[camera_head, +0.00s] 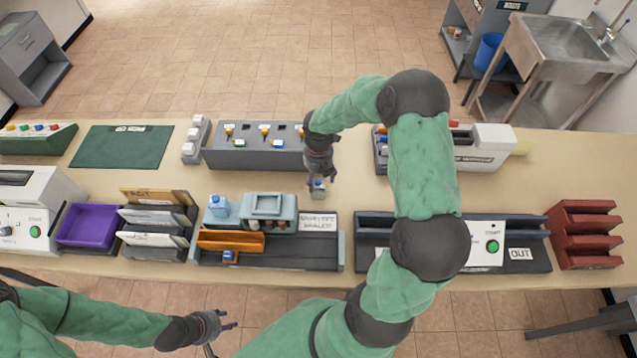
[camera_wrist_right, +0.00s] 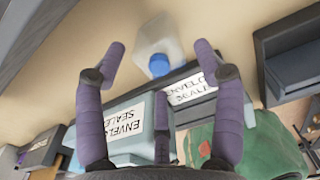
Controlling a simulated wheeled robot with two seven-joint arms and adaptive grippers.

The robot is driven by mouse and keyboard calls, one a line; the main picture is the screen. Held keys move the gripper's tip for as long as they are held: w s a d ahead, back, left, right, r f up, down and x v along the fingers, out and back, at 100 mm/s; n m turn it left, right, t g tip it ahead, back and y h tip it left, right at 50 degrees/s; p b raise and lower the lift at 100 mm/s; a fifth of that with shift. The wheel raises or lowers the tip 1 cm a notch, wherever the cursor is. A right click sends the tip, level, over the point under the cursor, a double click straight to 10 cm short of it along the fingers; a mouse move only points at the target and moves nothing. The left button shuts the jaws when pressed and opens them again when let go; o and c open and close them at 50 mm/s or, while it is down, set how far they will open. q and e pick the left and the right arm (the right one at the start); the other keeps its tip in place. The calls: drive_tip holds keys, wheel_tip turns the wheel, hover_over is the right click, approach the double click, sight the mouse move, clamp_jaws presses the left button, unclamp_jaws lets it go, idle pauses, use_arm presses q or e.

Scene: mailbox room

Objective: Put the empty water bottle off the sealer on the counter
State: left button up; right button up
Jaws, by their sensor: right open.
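A clear bottle with a blue cap (camera_wrist_right: 156,42) appears to stand on the bare counter just behind the envelope sealer; it also shows in the head view (camera_head: 318,189). My right gripper (camera_head: 320,177) hangs right above it. In the right wrist view its fingers (camera_wrist_right: 159,72) are spread, with the bottle beyond their tips and not clasped. The envelope sealer (camera_head: 268,206) is a grey-blue machine with an orange tray and a label. A light blue block (camera_head: 218,207) sits at its left end. My left gripper (camera_head: 230,321) is open and empty in front of the counter.
Behind the bottle stands a grey box with colored knobs (camera_head: 255,155). A green mat (camera_head: 122,147) lies at the left. A purple bin (camera_head: 88,225) and a letter rack (camera_head: 160,225) stand left of the sealer. Red trays (camera_head: 584,235) stand far right. The counter strip behind the sealer is mostly clear.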

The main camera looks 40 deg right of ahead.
wheel_tip(320, 180, up, 7)
drive_tip(key=shift+f+p, duration=0.1)
drive_tip(key=shift+p, duration=0.35)
